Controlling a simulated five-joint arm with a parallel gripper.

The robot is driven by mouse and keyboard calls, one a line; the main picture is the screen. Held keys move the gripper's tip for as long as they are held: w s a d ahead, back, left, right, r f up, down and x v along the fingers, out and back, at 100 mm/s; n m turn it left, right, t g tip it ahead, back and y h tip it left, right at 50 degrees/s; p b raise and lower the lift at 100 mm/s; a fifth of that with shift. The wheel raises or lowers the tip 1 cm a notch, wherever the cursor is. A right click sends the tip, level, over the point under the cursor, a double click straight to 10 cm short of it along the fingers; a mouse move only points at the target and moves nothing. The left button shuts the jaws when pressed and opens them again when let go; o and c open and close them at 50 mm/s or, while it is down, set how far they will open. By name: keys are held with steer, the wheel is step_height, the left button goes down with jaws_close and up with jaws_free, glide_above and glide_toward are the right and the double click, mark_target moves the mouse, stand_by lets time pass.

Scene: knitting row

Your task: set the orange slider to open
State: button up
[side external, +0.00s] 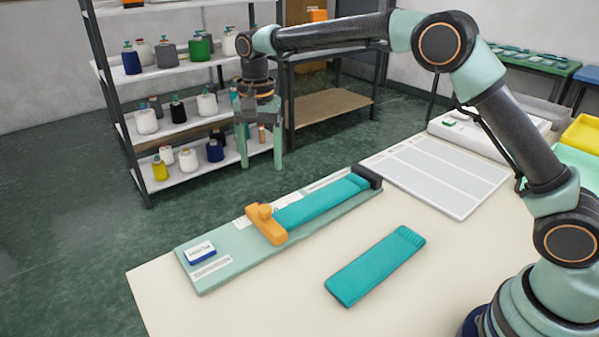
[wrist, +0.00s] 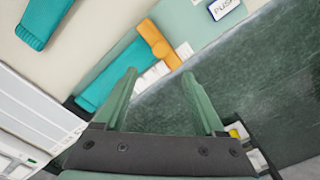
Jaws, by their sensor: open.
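The orange slider (side external: 266,223) sits across the left end of a long teal bar (side external: 318,202) on a pale green board (side external: 222,266). It also shows at the top middle of the wrist view (wrist: 158,43). My gripper (side external: 260,163) is open and empty, pointing down, with its fingers apart. In the side view it hangs well above and beyond the board. In the wrist view its fingertips (wrist: 158,73) lie just below the slider in the picture, and nothing is between them. A black end piece (side external: 369,176) caps the bar's other end.
A loose teal piece (side external: 376,266) lies on the cream table (side external: 300,310). A blue-and-white block (side external: 200,252) sits at the board's left end. A white panelled tray (side external: 435,178) lies to the right. Shelves of yarn cones (side external: 175,110) stand behind, across the floor.

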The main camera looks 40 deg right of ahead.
mark_target(265, 208)
step_height(265, 208, down, 12)
steer(key=shift+f, duration=0.15)
stand_by(0.4)
jaws_close()
stand_by(1.4)
